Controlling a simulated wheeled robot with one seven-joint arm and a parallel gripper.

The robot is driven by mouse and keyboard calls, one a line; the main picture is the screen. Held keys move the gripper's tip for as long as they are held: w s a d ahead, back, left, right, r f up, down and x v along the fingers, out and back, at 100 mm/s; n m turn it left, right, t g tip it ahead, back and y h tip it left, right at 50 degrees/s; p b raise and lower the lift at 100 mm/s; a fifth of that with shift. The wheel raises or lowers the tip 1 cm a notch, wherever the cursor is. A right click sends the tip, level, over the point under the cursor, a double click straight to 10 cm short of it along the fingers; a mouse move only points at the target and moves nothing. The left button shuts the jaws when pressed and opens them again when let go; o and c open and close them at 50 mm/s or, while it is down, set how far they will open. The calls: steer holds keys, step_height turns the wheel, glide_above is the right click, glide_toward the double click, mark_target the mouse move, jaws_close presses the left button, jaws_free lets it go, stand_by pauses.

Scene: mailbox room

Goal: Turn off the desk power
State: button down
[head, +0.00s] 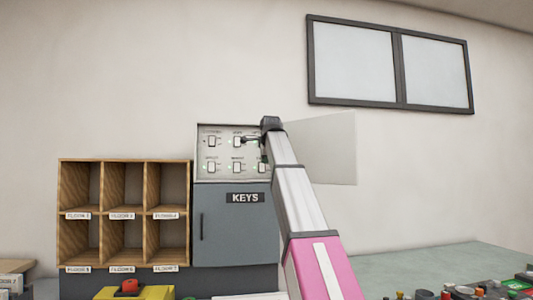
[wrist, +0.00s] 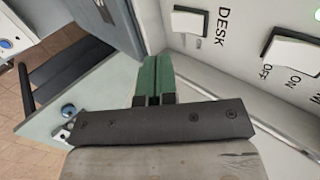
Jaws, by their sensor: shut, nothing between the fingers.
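The switch panel (head: 220,146) is set in the wall unit above the KEYS door, with two rows of white rocker switches and small green lights. In the wrist view, the desk switch (wrist: 199,20) is a white rocker beside the word DESK. In the head view, my arm hides the panel's right part.
Another white switch (wrist: 292,48) has ON and OFF marks and a lit green light. The panel's pale cover (head: 325,148) stands open to the right. A grey KEYS door (head: 232,228) is below. Wooden pigeonholes (head: 97,190) stand at the left.

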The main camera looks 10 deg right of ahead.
mark_target(262, 166)
steer(key=w+f, duration=0.1)
steer(key=w, duration=0.1)
steer(key=w+f, duration=0.1)
steer(key=w, duration=0.1)
steer(key=w+f, duration=0.1)
steer(key=w, duration=0.1)
steer(key=shift+w, duration=0.15)
steer(key=shift+f, duration=0.15)
steer(key=shift+f+t, duration=0.1)
steer(key=shift+t, duration=0.3)
steer(key=shift+w, duration=0.25)
steer(key=shift+r, duration=0.25)
steer(key=shift+w+r, duration=0.15)
steer(key=shift+r, duration=0.6)
